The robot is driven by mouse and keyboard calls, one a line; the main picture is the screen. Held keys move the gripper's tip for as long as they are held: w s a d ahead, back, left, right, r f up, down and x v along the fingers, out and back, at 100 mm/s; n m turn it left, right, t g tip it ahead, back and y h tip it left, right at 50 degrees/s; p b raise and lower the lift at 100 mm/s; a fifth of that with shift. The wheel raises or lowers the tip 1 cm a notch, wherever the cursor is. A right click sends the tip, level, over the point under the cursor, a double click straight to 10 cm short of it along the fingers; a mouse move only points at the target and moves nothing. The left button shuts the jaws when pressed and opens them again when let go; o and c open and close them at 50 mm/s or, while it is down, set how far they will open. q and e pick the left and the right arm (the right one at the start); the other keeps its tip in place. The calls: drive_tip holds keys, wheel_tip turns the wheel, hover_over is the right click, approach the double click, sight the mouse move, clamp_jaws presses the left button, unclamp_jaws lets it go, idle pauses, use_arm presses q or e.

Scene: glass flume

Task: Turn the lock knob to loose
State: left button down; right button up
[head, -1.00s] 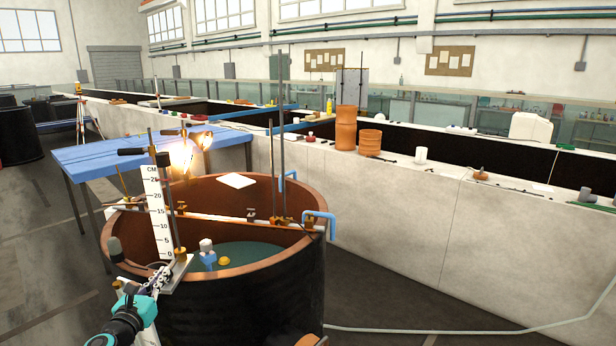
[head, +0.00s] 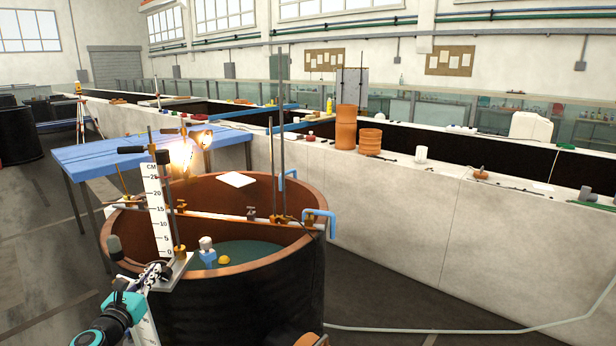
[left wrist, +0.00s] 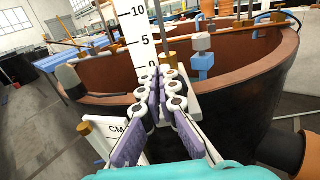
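A white centimetre scale (head: 157,212) stands upright at the left rim of a round dark tank (head: 240,302). It also shows in the left wrist view (left wrist: 135,38). I cannot tell whether this is the lock knob. My left gripper (head: 162,268) is at the scale's foot, fingers pointing at the bracket. In the left wrist view its fingertips (left wrist: 158,76) are close together; what lies between them is hidden. My right gripper is out of view.
A brass post (head: 180,250) rises beside the scale, with dark-handled clamps above. The tank holds water and a yellow float (head: 223,259). A blue table (head: 110,152) stands behind. An orange-brown cylinder (left wrist: 285,150) juts out at the lower right.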

sight(169, 288)
use_arm(q)
drive_tip(key=shift+a, duration=0.1)
idle(0.3)
drive_tip(key=shift+a+r, duration=0.2)
drive_tip(key=shift+r, duration=0.1)
drive_tip(key=s, duration=0.6)
drive_tip(key=shift+p, duration=0.3)
drive_tip(key=shift+w+d+f+m, duration=0.3)
drive_tip(key=shift+w+d+m, duration=0.45)
drive_tip(key=shift+w+m, duration=0.25)
drive_tip(key=shift+w+d+f+m, duration=0.25)
drive_tip(key=shift+w+d+m, duration=0.45)
drive_tip(key=shift+w+m, duration=0.3)
drive_tip(key=shift+w+d+f+m, duration=0.3)
drive_tip(key=shift+w+d+m, duration=0.45)
drive_tip(key=shift+w+m, duration=0.2)
